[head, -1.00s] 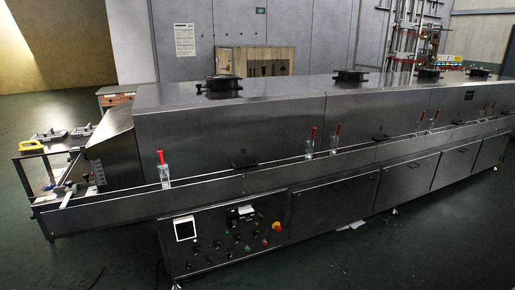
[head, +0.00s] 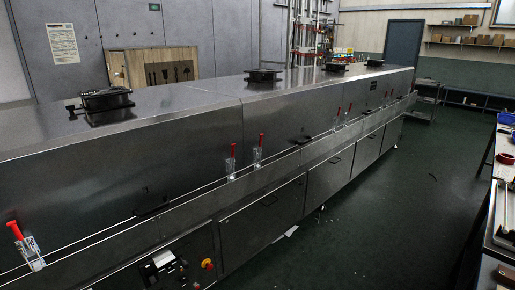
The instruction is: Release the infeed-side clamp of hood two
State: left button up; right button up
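The tunnel dryer's long steel hoods run from the lower left to the upper right in the head view. A seam near the middle parts the first hood (head: 150,148) from hood two (head: 290,122). Two toggle clamps with red upright handles flank this seam on the front side. The clamp just right of it (head: 258,155) sits at the left end of hood two. The clamp just left of it (head: 231,165) sits at the right end of the first hood. Fine latch detail is too small to tell. Neither of my grippers is in view.
Another red-handled clamp (head: 27,249) is at the lower left. A control panel with a red knob (head: 208,264) is on the lower front. Open green floor (head: 385,225) lies along the dryer's front. Benches (head: 500,190) stand at the right edge.

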aim_at(259, 149)
jog(key=i+j+z, duration=0.8)
jog(key=i+l+u, duration=0.1)
jog(key=i, duration=0.25)
jog(key=i+l, duration=0.25)
jog(key=i, duration=0.15)
jog(key=i+l+u, duration=0.15)
jog(key=i, duration=0.2)
jog(key=i+l+u, duration=0.2)
jog(key=u, duration=0.25)
jog(key=i+l+u, duration=0.35)
jog(key=u, duration=0.15)
jog(key=i+l+u, duration=0.2)
jog(key=l+u, duration=0.25)
